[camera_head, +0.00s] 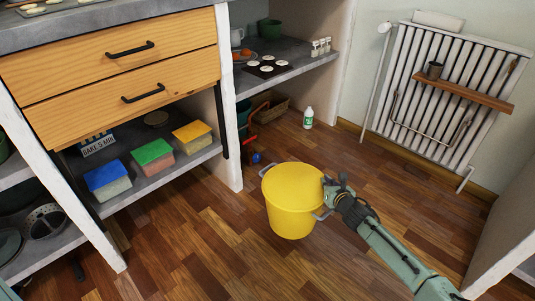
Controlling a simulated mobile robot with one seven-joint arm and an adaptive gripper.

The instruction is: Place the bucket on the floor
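The yellow bucket (290,210) is upright in the middle of the view, with the wooden floor (210,250) around it. It has small grey handle parts on its left and lower right rim. My gripper (328,183) reaches in from the lower right and meets the bucket's right rim. It appears shut on that rim, though the fingertips are small and partly hidden. I cannot tell whether the bucket's base touches the floor or is a little above it.
A masonry counter with wooden drawers (130,80) and shelves stands left. Colored boxes (154,157) fill its lower shelf. A radiator (445,95) is at the right wall. Floor in front is clear.

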